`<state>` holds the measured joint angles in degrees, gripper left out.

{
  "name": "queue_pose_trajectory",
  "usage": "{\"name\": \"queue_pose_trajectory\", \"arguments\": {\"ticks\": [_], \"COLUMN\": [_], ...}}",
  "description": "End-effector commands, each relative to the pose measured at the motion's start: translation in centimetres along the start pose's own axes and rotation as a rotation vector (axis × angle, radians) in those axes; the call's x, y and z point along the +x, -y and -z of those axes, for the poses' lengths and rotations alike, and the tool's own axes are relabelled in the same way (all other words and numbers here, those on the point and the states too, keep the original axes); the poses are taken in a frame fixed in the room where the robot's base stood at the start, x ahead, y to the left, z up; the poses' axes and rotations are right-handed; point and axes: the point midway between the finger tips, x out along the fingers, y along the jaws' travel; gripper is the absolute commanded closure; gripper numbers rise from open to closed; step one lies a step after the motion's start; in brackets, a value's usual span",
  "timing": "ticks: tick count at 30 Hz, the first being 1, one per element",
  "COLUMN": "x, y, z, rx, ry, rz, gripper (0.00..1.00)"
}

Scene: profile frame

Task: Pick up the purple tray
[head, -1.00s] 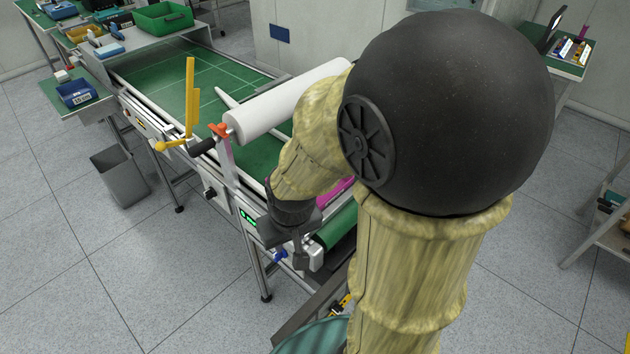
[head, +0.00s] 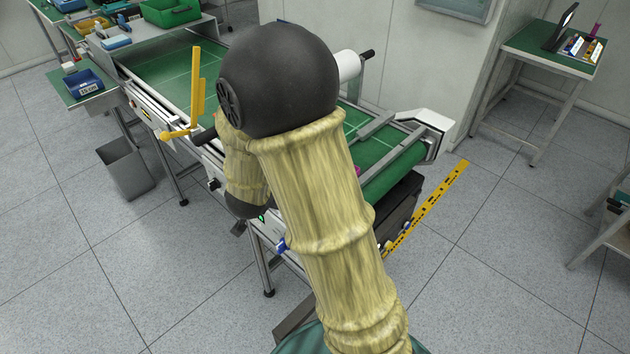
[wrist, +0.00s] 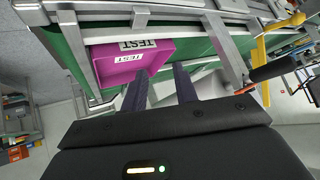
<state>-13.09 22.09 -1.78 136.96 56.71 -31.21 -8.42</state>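The purple tray (wrist: 112,67) shows in the wrist view as a bright magenta box with white TEST labels. It sits on the green conveyor belt (wrist: 70,30) by the metal frame. In the head view only a sliver of the tray (head: 357,170) shows past my arm. My gripper (wrist: 160,70) has its two dark fingers apart with nothing held between them. The fingertips are at the tray's near lower right; I cannot tell whether they touch it. In the head view my arm hides the fingers.
The conveyor's metal side rail (head: 440,122) and end frame border the belt. A yellow arm (head: 196,85) stands up at the left side. A grey bin (head: 125,168) stands on the floor.

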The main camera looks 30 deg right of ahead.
Motion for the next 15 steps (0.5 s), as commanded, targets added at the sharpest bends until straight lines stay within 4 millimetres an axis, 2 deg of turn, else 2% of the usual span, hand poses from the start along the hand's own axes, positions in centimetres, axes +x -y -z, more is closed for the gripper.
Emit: {"name": "queue_pose_trajectory", "arguments": {"ticks": [1,3,6,12,15], "x": [1.1,1.9,2.5,1.5,1.1], "y": [-0.5,-1.6,-3.7,-6.8,-7.4], "z": [-0.2,0.0,-0.1,-0.8,-0.9], "rx": [0.030,0.076,0.123,0.156,0.161], "ry": [-0.050,-0.134,-0.249,-0.405,-0.432], "rz": [-0.057,-0.151,-0.302,-0.539,-0.584], "gripper": [0.71,0.71,0.71,0.71,0.71]}}
